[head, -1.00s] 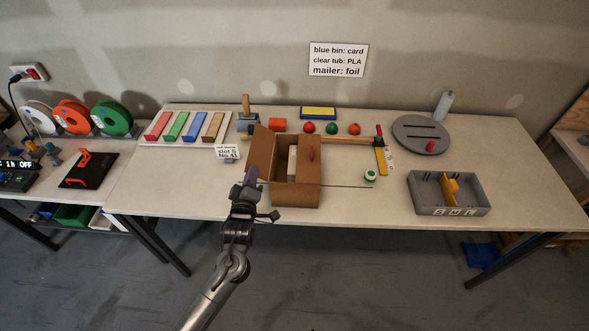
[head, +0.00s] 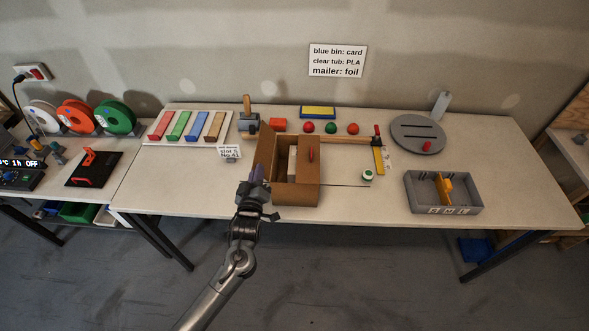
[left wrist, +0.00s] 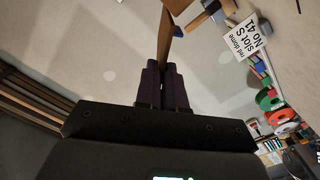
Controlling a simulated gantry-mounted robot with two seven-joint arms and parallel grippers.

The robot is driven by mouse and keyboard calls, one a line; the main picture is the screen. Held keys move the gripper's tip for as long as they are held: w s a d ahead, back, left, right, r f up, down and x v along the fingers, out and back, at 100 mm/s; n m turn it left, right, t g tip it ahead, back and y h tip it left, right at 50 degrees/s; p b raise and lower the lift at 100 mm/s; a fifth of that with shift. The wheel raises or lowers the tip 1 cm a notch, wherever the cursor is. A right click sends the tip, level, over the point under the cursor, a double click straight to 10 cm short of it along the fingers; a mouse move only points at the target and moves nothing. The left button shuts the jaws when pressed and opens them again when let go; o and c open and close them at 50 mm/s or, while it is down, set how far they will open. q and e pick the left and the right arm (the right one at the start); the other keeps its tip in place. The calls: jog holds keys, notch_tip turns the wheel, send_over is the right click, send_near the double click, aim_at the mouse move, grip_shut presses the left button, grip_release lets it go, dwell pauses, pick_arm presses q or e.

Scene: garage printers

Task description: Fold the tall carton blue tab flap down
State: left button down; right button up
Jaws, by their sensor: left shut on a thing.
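The tall carton (head: 296,198) is a brown open-topped box on the middle of the table. Its left flap (head: 264,147) stands steeply up, and a pale item (head: 292,160) shows inside. A red tab (head: 310,155) is on the panel at the right of the opening. My left gripper (head: 257,174) is at the near end of the left flap. In the left wrist view its fingers (left wrist: 163,68) are shut on the brown flap (left wrist: 164,38), seen edge-on. I cannot make out a blue tab; the gripper may hide it. My right gripper is not in view.
Coloured bars (head: 187,125) lie farther left.

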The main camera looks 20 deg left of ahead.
pick_arm(q)
jog(key=m+p, duration=0.1)
jog(key=d+m+p, duration=0.1)
jog(key=m, duration=0.1)
jog(key=d+m+p, duration=0.1)
jog(key=shift+w+r, duration=0.3)
jog(key=shift+w, duration=0.05)
jog(key=shift+p, duration=0.3)
jog(key=shift+w+d+m+p, duration=0.1)
jog(key=shift+d+m+p, duration=0.25)
jog(key=shift+m, duration=0.5)
jog(key=shift+w+d+m+p, duration=0.15)
jog(key=shift+d+m+p, duration=0.25)
jog(key=shift+m, duration=0.4)
jog(key=shift+w+d+m+p, duration=0.1)
jog(key=shift+d+m+p, duration=0.1)
jog(key=shift+m+p, duration=0.45)
